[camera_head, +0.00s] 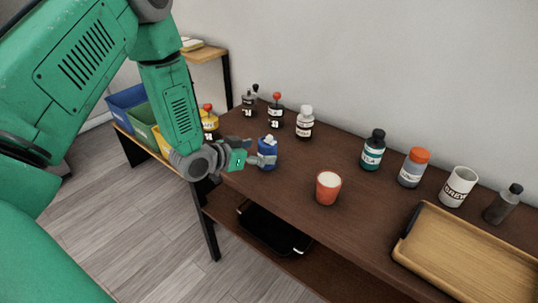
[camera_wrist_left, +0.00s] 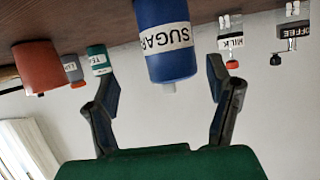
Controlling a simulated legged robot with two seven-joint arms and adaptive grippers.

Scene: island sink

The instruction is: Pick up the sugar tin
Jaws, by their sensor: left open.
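The sugar tin is a blue canister (camera_head: 267,153) standing at the left end of the dark wooden table. In the left wrist view the sugar tin (camera_wrist_left: 166,58) appears upside down, its white SUGAR label facing the camera. My left gripper (camera_head: 252,153) is right beside it, on its left side in the head view. In the wrist view its two fingers (camera_wrist_left: 163,86) are spread apart with the tin ahead between them. I cannot tell whether either finger touches it. My right gripper is not in view.
An orange-red cup (camera_head: 328,190) stands to the right. Several labelled jars, including a teal one (camera_head: 373,151) and a white one (camera_head: 305,124), line the table's back. A wooden tray (camera_head: 465,258) lies at the right. Bare tabletop separates the cup and tray.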

